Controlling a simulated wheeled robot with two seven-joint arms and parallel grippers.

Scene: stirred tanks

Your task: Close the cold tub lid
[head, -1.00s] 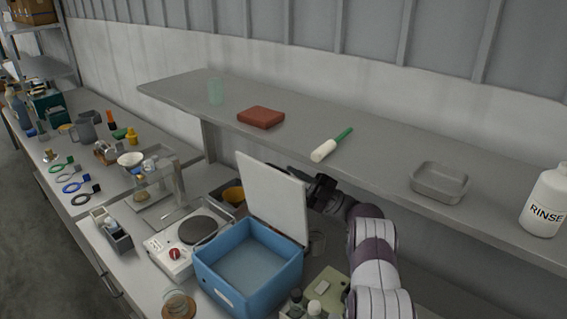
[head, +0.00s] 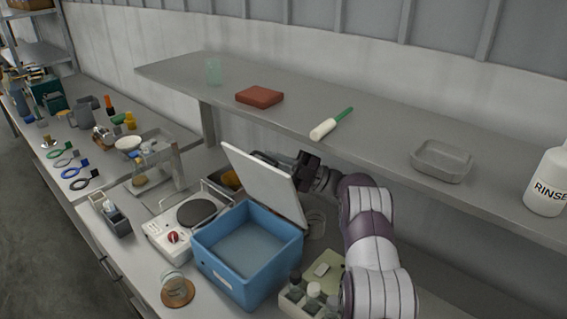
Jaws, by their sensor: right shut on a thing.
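The cold tub (head: 230,275) is a blue box on the bench, its inside open to view and looking empty. My left gripper is not in view.
A hot plate (head: 172,236) stands close to the tub's left. A vial rack (head: 303,299) stands at its right. A glass on a round coaster (head: 178,293) is in front. The shelf (head: 385,150) overhangs behind my right arm.

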